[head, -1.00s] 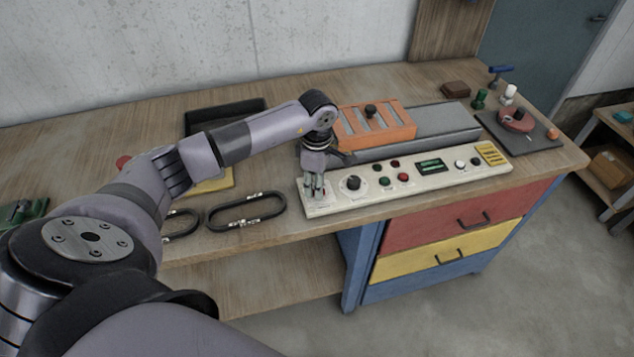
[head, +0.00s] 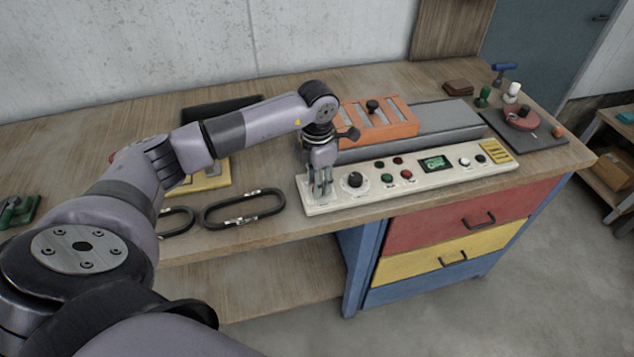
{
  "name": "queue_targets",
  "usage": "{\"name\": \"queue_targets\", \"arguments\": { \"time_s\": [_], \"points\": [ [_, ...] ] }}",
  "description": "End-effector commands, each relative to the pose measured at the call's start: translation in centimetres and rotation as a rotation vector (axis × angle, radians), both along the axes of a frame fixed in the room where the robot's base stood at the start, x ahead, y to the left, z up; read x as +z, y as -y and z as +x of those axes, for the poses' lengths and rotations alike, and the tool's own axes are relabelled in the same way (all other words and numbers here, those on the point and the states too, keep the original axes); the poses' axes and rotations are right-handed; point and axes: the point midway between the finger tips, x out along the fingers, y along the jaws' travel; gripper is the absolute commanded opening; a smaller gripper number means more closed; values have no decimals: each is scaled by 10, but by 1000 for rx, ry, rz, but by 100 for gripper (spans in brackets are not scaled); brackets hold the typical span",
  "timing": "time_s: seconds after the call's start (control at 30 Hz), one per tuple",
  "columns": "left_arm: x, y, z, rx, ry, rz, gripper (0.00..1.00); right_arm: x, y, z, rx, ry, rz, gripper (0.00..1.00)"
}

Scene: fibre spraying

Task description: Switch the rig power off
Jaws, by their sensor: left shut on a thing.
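The cream control panel (head: 425,187) lies along the front edge of the bench. My left gripper (head: 322,193) points down at its left end, with its fingers shut on a small part there. That part looks to be the rig power switch, but the fingers hide it, so I cannot see its position. The panel's small display (head: 435,164) is lit green. A large black knob (head: 355,181) sits just right of my fingers. My right gripper is not in view.
Red (head: 406,174) and green (head: 387,180) buttons sit right of the knob. An orange slatted guard (head: 377,127) stands behind the panel. Black oval rings (head: 244,208) lie left of the panel. The wooden bench top (head: 60,160) is mostly clear at far left.

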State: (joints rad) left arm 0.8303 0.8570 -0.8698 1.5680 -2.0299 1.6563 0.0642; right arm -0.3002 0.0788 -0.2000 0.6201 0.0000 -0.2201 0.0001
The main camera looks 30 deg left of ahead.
Motion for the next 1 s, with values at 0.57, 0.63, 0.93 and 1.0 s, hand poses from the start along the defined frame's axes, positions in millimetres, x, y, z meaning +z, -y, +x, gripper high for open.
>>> {"name": "queue_targets", "arguments": {
  "time_s": [0.57, 0.63, 0.93, 1.0],
  "points": [
    [1, 1, 0, 343, 2, 0, 4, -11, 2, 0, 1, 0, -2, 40],
    [1, 1, 0, 358, 2, 1, 4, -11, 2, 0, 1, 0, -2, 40],
    [1, 1, 0, 382, 2, 0, 4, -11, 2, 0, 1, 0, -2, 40],
    [1, 1, 0, 382, 2, 0, 4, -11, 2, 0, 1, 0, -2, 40]
  ]
}}
